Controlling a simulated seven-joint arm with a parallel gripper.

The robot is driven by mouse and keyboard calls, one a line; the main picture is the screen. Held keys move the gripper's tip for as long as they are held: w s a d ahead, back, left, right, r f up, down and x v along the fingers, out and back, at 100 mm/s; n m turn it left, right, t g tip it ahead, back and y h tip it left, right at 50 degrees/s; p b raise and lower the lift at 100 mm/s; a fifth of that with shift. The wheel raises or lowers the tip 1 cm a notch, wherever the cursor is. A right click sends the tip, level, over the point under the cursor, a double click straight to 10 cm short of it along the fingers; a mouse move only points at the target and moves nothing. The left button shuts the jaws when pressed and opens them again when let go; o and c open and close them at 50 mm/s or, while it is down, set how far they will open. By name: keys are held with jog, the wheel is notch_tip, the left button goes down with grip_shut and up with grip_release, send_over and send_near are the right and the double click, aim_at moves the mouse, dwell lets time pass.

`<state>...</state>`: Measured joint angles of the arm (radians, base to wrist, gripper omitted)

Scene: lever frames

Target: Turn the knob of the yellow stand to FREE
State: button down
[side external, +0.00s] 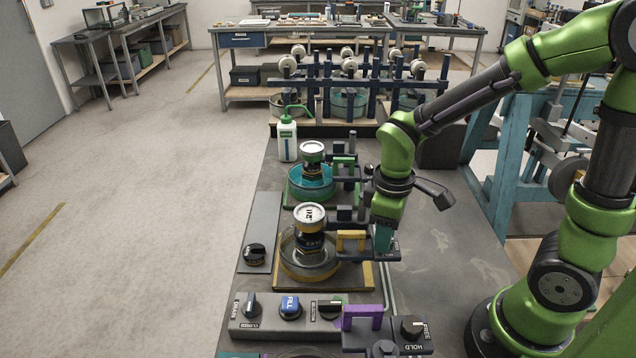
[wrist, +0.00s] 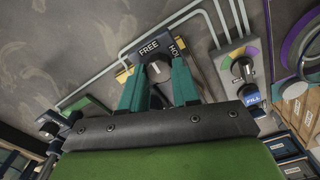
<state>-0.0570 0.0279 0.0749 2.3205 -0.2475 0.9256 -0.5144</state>
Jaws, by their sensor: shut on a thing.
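The yellow stand (side external: 366,276) is on the grey bench, with a yellow handle (side external: 350,238) and a round pan (side external: 308,262) holding a labelled weight (side external: 310,225). My gripper (side external: 383,240) points down over the stand's dark knob plate, right of the yellow handle. In the wrist view its teal fingers (wrist: 158,76) are shut on the knob (wrist: 158,70), one on each side. The plate (wrist: 149,48) reads FREE, and HOLD beside it is partly cut off by a finger. I cannot tell which word the knob points to.
A green stand (side external: 295,200) with its own pan is behind. A purple handle (side external: 362,311) and another FREE/HOLD knob (side external: 413,325) are in front. A grey panel (side external: 270,318) with several knobs lies front left. A white bottle (side external: 287,140) stands at the back.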

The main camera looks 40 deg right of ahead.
jog(key=c, duration=1.1)
grip_release()
notch_tip(320, 180, up, 17)
jog(key=shift+w, duration=0.1)
jog(key=s+m+t, duration=0.1)
jog(key=m+t, duration=0.1)
jog(key=m, duration=0.1)
jog(key=s+f+m+t+y, duration=0.1)
jog(key=m+t, duration=0.1)
jog(key=s+f+m+t+y, duration=0.1)
jog(key=s+m+t, duration=0.1)
jog(key=m+t, duration=0.1)
jog(key=shift+d+f+m, duration=0.1)
jog(key=shift+d+m, duration=0.05)
jog(key=shift+m, duration=0.15)
